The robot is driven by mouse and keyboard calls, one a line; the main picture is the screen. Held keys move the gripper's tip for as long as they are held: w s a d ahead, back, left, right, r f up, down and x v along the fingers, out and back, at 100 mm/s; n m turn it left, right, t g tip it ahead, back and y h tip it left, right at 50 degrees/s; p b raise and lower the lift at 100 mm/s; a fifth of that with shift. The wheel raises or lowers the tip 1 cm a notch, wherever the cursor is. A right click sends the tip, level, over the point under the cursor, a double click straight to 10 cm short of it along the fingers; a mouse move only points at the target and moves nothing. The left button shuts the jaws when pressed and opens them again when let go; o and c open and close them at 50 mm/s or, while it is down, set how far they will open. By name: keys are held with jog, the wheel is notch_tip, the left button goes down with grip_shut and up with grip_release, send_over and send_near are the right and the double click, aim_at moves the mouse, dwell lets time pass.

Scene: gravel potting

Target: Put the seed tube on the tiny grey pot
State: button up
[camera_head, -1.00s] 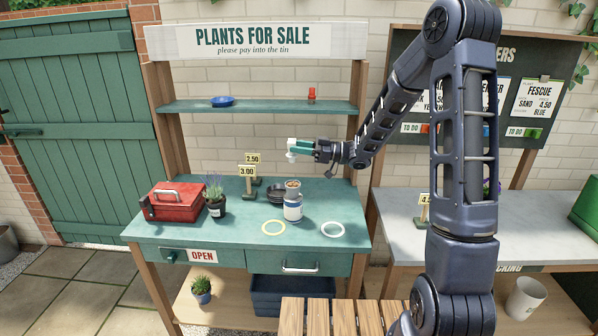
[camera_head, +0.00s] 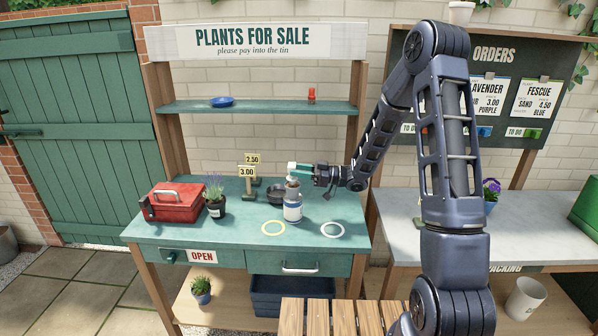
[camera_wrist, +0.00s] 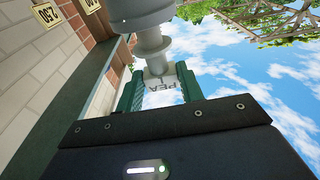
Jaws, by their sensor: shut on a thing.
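The seed tube (camera_wrist: 162,93) is white with dark lettering that reads "PEA" in the wrist view. My gripper (camera_head: 302,169) is shut on it, with a green finger on each side. In the upside-down wrist view, grey rounded shapes (camera_wrist: 152,45) meet or overlap the tube's end. I cannot tell whether tube and pot touch.
A black dish (camera_head: 275,197) and price signs (camera_head: 247,171) stand close left of the jar. A lavender pot (camera_head: 216,208) and a red box (camera_head: 175,203) are further left. A shelf (camera_head: 260,106) runs above.

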jog(key=shift+f, duration=0.1)
jog(key=o, duration=1.1)
jog(key=shift+c, duration=0.2)
